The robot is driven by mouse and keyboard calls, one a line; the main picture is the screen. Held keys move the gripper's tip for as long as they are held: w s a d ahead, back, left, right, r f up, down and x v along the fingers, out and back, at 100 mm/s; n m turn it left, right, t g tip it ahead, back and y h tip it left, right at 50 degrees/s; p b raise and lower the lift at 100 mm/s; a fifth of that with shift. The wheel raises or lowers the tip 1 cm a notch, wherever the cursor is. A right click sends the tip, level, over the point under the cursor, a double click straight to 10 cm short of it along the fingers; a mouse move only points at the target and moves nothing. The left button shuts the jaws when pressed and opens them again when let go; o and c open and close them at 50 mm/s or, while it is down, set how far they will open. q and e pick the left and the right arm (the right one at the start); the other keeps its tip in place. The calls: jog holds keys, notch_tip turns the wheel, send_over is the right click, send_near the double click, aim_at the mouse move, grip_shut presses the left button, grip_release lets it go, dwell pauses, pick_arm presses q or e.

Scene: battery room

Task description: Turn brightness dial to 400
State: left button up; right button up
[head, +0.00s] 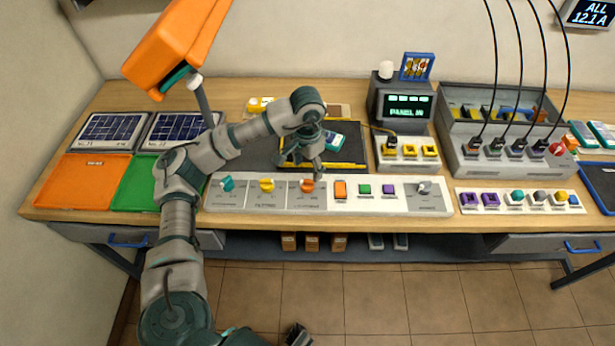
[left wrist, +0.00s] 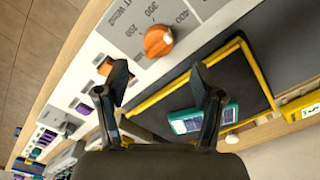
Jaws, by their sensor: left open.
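The orange dial (head: 307,185) sits on the long white control panel (head: 428,204), right of a yellow dial (head: 267,184). In the left wrist view the orange dial (left wrist: 158,41) has a scale with 200, 300 and 400 printed around it. Its exact setting is hard to read. My left gripper (head: 314,172) hangs just above and behind this dial. In the left wrist view my left gripper (left wrist: 158,78) has its fingers apart with nothing between them, and the dial lies beyond the fingertips, not touched. A dark piece at the bottom of the head view may be my right gripper (head: 297,335).
A teal knob (head: 227,183), an orange switch (head: 340,189), green and purple buttons and a grey knob share the panel. Behind it lies a dark, yellow-edged mat (head: 345,155) with a teal device (head: 333,140). A monitor (head: 405,106) stands behind right.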

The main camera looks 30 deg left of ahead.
aim_at(307, 180)
pick_arm(q)
notch_tip(307, 180, up, 5)
jog(key=shift+f, duration=0.1)
dwell(0.6)
